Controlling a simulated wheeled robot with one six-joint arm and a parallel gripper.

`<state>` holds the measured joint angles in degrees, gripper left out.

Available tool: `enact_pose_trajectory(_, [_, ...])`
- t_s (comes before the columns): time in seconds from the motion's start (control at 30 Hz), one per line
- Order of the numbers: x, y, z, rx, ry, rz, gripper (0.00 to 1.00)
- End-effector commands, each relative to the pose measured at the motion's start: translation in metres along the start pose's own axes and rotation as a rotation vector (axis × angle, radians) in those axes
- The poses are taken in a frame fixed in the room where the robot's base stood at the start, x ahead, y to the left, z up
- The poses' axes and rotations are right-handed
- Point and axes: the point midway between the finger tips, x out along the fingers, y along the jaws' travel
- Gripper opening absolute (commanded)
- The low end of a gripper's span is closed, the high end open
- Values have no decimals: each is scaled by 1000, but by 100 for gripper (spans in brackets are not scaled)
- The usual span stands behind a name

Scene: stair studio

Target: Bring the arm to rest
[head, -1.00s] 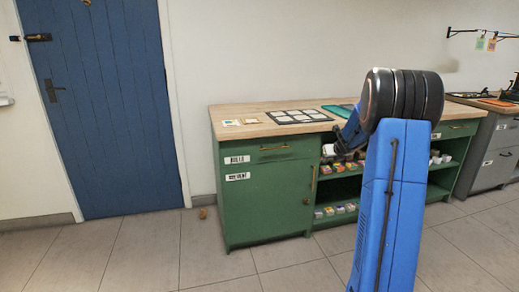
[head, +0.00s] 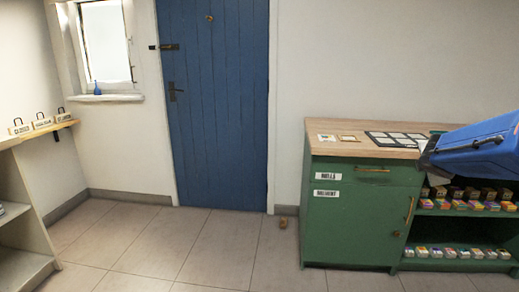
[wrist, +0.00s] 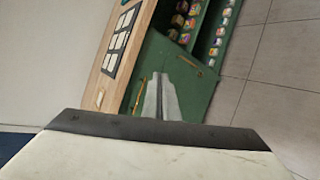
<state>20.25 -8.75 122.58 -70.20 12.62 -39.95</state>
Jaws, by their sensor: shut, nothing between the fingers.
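My gripper (wrist: 160,78) shows in the wrist view with its two grey fingers together and nothing between them. Behind the fingertips in that view is the green cabinet front (wrist: 178,70), tilted in the picture. In the head view my blue arm comes in from the right edge, with my gripper end (head: 428,160) in front of the green cabinet (head: 350,225), near its worktop edge. I cannot tell whether it touches the worktop. The finger detail is too small to read there.
The wooden worktop (head: 340,147) holds a dark sheet with pale cards (head: 398,139). Shelves of small coloured boxes (head: 470,205) are open below. A blue door (head: 215,100) and a left-hand shelf (head: 25,140) stand further off. Floor between is clear.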

Motion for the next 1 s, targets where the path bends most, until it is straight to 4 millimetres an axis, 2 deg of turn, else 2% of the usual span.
enact_pose_trajectory(0.03, [-21, -6, -4, 83, -6, -12, 0])
enact_pose_trajectory(0.27, [-97, -57, -26, 484, -26, -124, 0])
enact_pose_trajectory(0.47, [-162, -116, -56, 813, -23, -263, 0])
enact_pose_trajectory(0.6, [-208, -162, -83, 1025, -15, -390, 0])
enact_pose_trajectory(0.8, [-273, -228, -125, 1282, -2, -604, 0])
enact_pose_trajectory(1.0, [-320, -273, -157, 1433, 2, -783, 0])
